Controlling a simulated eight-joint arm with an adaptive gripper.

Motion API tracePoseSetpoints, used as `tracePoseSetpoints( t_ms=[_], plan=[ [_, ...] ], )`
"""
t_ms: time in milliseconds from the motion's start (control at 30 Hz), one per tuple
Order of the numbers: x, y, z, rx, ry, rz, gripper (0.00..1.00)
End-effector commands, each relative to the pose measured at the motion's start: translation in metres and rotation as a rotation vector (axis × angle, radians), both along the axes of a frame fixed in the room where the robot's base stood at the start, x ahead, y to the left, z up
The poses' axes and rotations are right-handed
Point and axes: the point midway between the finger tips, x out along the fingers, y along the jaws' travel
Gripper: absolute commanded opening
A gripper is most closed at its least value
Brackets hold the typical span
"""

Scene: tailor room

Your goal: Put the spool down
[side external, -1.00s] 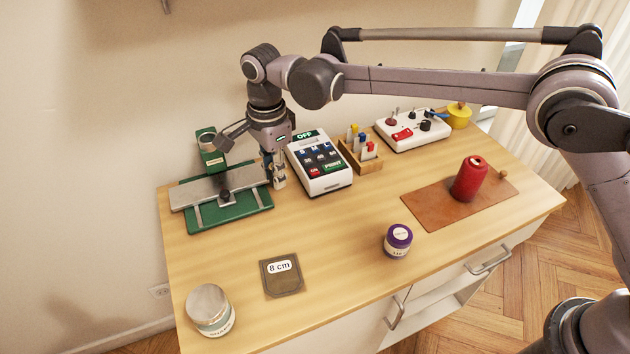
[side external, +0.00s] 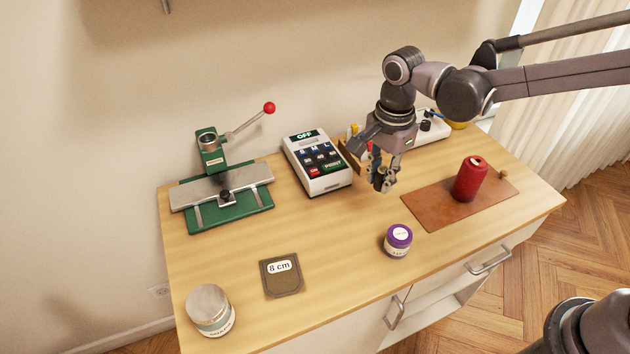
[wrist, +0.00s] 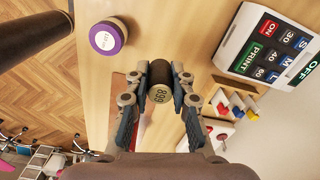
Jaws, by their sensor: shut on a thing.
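My gripper (side external: 382,183) is shut on a small dark cylinder (wrist: 159,73) with a pale, printed end. In the side view it is above the table, between the printer-like device and the brown mat. The wrist view shows the cylinder between both fingers (wrist: 160,88). I cannot tell for sure whether this cylinder is the spool. A red spool-shaped thing (side external: 470,180) stands upright on the brown mat (side external: 430,212), apart from my gripper.
A purple-lidded jar (side external: 398,240) stands in front of my gripper. A label device (side external: 318,163) and a green press (side external: 222,195) are to the left. An "8 cm" plate (side external: 282,275) and a silver-lidded jar (side external: 210,310) are at front left. The table's middle is clear.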

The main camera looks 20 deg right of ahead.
Motion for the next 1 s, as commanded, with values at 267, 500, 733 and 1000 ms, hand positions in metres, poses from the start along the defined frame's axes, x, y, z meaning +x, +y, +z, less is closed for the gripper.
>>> tracePoseSetpoints(
  t_ms=[267,500,733,1000],
  plan=[
    [-0.002,0.048,-0.029,0.0,0.0,0.007,0.06],
    [-0.003,0.093,-0.056,0.0,0.0,0.005,0.06],
    [-0.004,0.113,-0.068,0.0,0.0,0.001,0.06],
    [-0.004,0.114,-0.099,0.0,0.0,0.0,0.06]
  ],
)
